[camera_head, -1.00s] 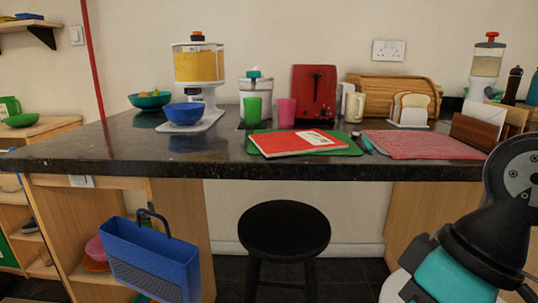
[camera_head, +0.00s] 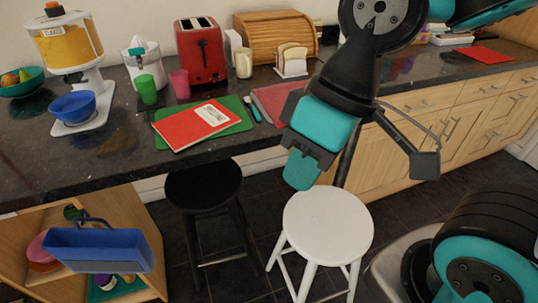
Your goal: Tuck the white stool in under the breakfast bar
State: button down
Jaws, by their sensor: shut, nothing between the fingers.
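The white stool (camera_head: 328,225) stands upright on the dark floor, out in front of the counter and to the right of a black stool. Its round seat and splayed legs show. The breakfast bar (camera_head: 95,165) is the dark granite counter across the left and middle. Open space shows under it where the black stool (camera_head: 203,186) stands, partly beneath the edge. My gripper (camera_head: 302,172) is black and teal and points down. In the picture it appears just above the far left rim of the white seat; I cannot tell whether they touch. It is shut and empty.
A blue basket (camera_head: 98,250) hangs by the open shelf at the lower left. A red book (camera_head: 196,122) on a green board lies near the counter edge. Wooden drawers (camera_head: 470,115) line the right. Floor between the stools is narrow.

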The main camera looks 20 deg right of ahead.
aim_at(328, 225)
jog(key=z, duration=0.6)
jog(key=k, duration=1.05)
jog(key=z, duration=0.6)
